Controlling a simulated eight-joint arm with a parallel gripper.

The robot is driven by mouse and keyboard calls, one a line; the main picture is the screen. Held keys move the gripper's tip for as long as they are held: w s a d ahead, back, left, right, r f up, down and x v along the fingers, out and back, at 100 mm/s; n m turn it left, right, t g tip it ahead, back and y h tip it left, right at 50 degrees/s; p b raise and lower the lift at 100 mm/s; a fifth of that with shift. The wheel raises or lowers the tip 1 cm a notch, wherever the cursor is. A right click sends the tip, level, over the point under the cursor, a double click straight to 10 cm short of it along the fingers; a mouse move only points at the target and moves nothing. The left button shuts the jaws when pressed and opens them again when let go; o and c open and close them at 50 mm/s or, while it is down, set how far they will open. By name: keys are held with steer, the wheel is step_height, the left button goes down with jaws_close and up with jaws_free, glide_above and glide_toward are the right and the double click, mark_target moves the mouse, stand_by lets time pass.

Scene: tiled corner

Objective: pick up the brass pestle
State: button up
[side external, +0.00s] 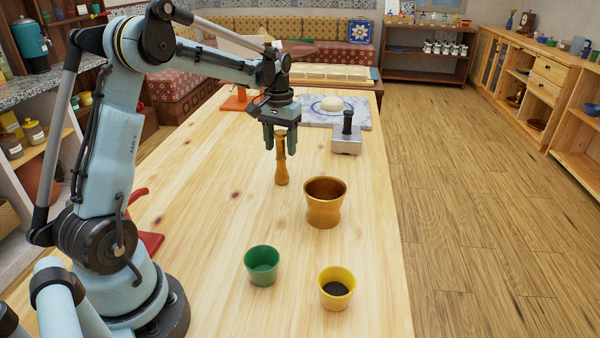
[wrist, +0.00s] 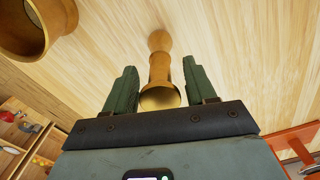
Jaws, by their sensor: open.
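The brass pestle (side external: 281,160) stands upright on the wooden table, just left of and behind the brass mortar (side external: 325,203) in the side view. My gripper (side external: 280,140) points down over it, with its green fingers on either side of the pestle's upper part. The mortar (wrist: 35,25) shows at the top left of the wrist view.
A green cup (side external: 261,265) and a yellow cup with dark contents (side external: 336,288) stand near the front. A metal block with a black handle (side external: 346,140) and a marble slab with dough (side external: 365,112) are behind.

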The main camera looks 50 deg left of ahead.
mark_target(282, 134)
steer(key=shift+f, duration=0.25)
jaws_close()
steer(key=shift+r, duration=0.15)
steer(key=shift+r, duration=0.5)
steer(key=r, duration=0.1)
steer(key=d+r, duration=0.1)
steer(key=r, duration=0.1)
steer(key=shift+r, duration=0.25)
steer(key=s+d+r, duration=0.1)
steer(key=d+r, duration=0.5)
steer(key=d, duration=0.4)
steer(key=shift+d+r, duration=0.15)
steer(key=shift+d, duration=0.15)
